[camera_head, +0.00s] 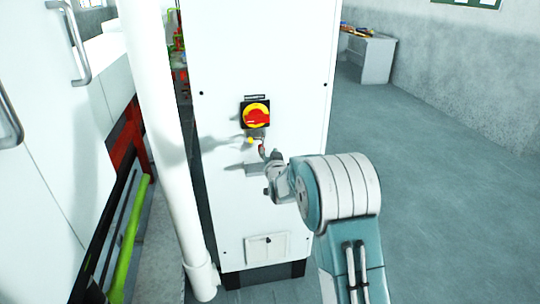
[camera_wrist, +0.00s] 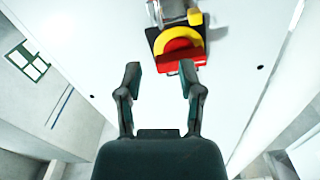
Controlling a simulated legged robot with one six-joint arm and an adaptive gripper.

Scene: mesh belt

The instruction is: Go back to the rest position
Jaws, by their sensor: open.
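My gripper (camera_wrist: 161,72) is open in the wrist view, with its two dark fingers apart and nothing between them. In the head view, my arm reaches in from the lower right, and its end is in front of a white cabinet (camera_head: 285,205). A red and yellow rotary switch (camera_head: 257,115) on a black plate is on the cabinet front, just above my gripper. In the wrist view the switch (camera_wrist: 180,45) lies just beyond the fingertips. I cannot tell whether a finger touches it.
A white vertical pipe (camera_head: 165,150) stands left of the cabinet. Further left are white panels with metal handles (camera_head: 80,45) and a green bar (camera_head: 130,240). Open grey floor (camera_head: 450,180) lies to the right. A grey desk (camera_head: 368,58) stands at the back right.

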